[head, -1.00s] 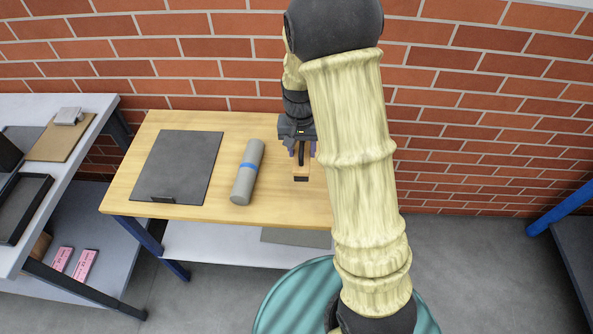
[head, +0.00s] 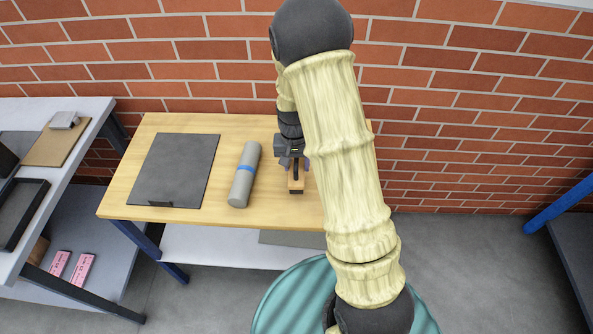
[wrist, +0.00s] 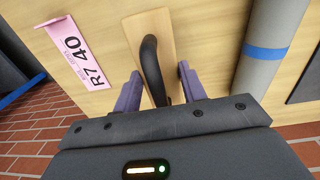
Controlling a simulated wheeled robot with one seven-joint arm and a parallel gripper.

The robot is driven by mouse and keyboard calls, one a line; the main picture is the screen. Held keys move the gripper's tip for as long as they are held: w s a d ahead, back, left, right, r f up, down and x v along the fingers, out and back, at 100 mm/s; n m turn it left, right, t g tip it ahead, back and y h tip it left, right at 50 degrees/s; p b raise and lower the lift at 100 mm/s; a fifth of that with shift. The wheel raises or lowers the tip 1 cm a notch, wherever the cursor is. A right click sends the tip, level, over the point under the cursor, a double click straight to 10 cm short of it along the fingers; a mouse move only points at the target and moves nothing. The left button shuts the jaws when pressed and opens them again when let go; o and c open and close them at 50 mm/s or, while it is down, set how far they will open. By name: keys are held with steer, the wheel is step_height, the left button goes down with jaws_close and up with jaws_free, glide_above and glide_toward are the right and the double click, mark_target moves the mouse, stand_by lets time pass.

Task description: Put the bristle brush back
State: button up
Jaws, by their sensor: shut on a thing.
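The bristle brush (head: 296,187) is a light wooden block with a black curved handle, at the right part of the wooden table (head: 190,213). My gripper (head: 293,166) is shut on it from above. In the wrist view the wooden block (wrist: 147,27) and handle lie between the two purple fingers (wrist: 158,88), one finger on each side. The bristles are hidden in the wrist view. I cannot tell whether the brush is touching the table or slightly above it.
A grey roll with a blue band (head: 242,182) lies just left of the brush. A dark flat board (head: 175,168) is farther left. A pink label reading R7 40 (wrist: 80,50) lies beside the brush. A white shelf unit (head: 75,125) stands at left, a brick wall behind.

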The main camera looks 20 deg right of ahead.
steer(key=shift+d, duration=0.2)
steer(key=shift+d+f, duration=0.1)
step_height(320, 180, down, 3)
steer(key=shift+s+f, duration=0.1)
steer(key=shift+f, duration=0.1)
steer(key=shift+f, duration=0.2)
steer(key=o, duration=1)
steer(key=shift+r, duration=0.1)
